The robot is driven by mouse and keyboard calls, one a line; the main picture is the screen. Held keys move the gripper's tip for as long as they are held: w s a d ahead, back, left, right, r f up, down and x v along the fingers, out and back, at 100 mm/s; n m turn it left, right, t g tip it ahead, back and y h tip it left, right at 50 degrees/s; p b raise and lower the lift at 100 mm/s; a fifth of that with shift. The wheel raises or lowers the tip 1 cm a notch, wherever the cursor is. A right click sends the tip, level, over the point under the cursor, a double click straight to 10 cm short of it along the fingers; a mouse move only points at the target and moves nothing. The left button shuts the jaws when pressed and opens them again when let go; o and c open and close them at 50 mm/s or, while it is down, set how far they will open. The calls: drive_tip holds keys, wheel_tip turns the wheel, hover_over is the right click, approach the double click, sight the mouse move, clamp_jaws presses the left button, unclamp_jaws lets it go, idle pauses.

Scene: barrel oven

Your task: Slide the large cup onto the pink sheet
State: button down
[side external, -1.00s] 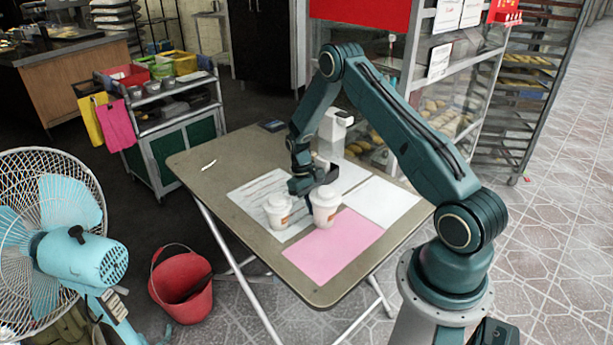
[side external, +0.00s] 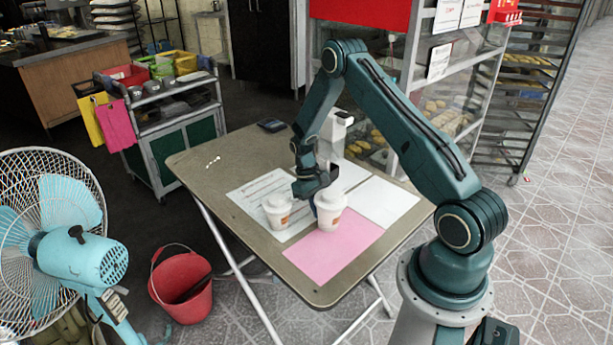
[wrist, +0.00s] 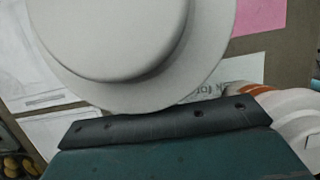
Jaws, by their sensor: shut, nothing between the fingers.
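The large cup (side external: 331,211) is white with a lid and a reddish mark, and stands upright at the upper left edge of the pink sheet (side external: 318,262). Its base appears at least partly on the sheet. My gripper (side external: 314,204) is shut and empty, pointing down beside the large cup on its left, far side. I cannot tell if it touches. In the wrist view the large cup's lid (wrist: 130,40) fills the upper middle, above the dark gripper edge (wrist: 165,125). The pink sheet (wrist: 258,15) shows at the upper right. The fingertips are hidden there.
A smaller lidded white cup (side external: 277,210) stands close by on a printed sheet (side external: 248,198), left of my gripper. A blank white sheet (side external: 385,203) lies right of the pink one. The table's (side external: 200,170) left part is mostly clear. A white dispenser (side external: 335,133) stands behind.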

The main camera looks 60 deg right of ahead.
sight(321, 191)
drive_tip(key=shift+s, duration=0.25)
drive_tip(key=shift+s+a, duration=0.35)
drive_tip(key=shift+s, duration=0.55)
drive_tip(key=shift+w, duration=0.15)
drive_tip(key=shift+w+d, duration=0.15)
drive_tip(key=shift+w, duration=0.3)
drive_tip(key=shift+r, duration=0.15)
drive_tip(key=shift+r, duration=3.9)
drive_tip(key=shift+r, duration=0.1)
